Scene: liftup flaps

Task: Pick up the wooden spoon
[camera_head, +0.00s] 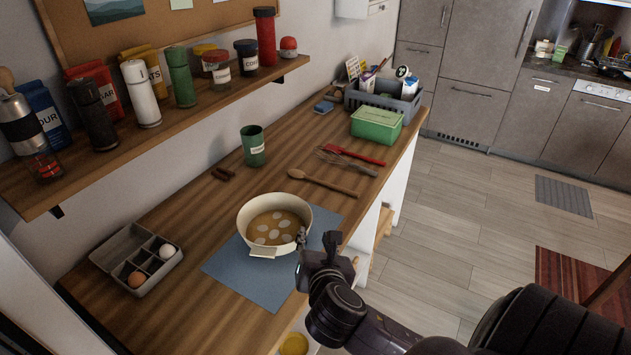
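The wooden spoon (328,185) lies flat on the wooden counter (190,225). Its round bowl points left and its handle points toward the right front edge. A cream pot (252,213) with pale round pieces in brown liquid stands in front of it on a blue mat (232,268). My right gripper (317,239) is beside the pot's right rim, nearer to me than the spoon and apart from it. Its two fingers look spread with nothing between them. My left gripper is not in view.
A whisk (345,161) and a red-handled utensil (358,155) lie just behind the spoon. A green box (377,125) and grey crate (390,102) stand behind them. A green cup (253,147) and egg carton (125,262) stand left. A wall shelf (210,110) overhangs the counter's back.

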